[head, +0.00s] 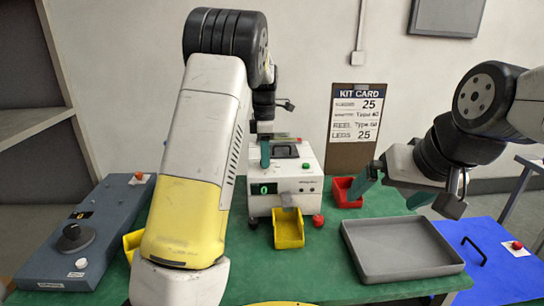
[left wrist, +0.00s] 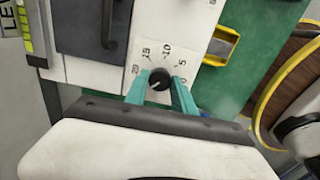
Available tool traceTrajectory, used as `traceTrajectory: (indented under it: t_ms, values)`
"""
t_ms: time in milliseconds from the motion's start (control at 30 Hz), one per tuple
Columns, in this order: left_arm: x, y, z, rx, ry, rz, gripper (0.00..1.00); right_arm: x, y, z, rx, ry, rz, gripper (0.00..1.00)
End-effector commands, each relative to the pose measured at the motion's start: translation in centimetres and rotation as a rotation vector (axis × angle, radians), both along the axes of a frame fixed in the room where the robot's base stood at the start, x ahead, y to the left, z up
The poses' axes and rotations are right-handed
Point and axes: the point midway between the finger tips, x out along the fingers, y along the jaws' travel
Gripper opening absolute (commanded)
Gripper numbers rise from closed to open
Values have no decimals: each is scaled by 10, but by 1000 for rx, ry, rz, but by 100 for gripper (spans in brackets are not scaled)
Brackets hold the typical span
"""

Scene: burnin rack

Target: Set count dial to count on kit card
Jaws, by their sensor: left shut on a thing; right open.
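The kit card (head: 357,115) stands upright against the wall on a brown board. Its top and bottom lines show 25; the middle lines are small and hard to read. The white machine (head: 298,200) has a green display (head: 264,188) that seems to read 0. In the left wrist view, the black count dial (left wrist: 159,79) sits on the machine's white panel, ringed by numbers including 5, 10 and 15. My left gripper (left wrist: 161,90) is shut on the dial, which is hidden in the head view. My right gripper (head: 392,190) is open and empty above the grey tray's far edge.
The grey tray (head: 400,272) is empty. A yellow bin (head: 288,230) and a red bin (head: 343,193) stand near the machine, with a red button (head: 318,220) between. A grey console with a black knob (head: 74,237) is at left.

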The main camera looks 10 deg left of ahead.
Motion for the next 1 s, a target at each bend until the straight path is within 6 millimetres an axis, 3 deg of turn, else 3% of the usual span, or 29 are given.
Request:
traceTrajectory:
  t_ms: [100,133,200,233,567,1000]
  values:
    - [2,0,2,-1,-6,1,0,0,0,0,0,0,0,99]
    - [1,0,2,-1,-6,1,36,0,0,0,0,0,0,99]
    - [1,0,1,-1,-5,1,50,0,0,0,0,0,0,99]
    - [1,0,1,-1,-5,1,52,0,0,0,0,0,0,99]
    - [1,0,3,-1,-2,0,52,0,0,0,0,0,0,99]
    - [1,0,67,-1,-5,1,52,0,0,0,0,0,0,99]
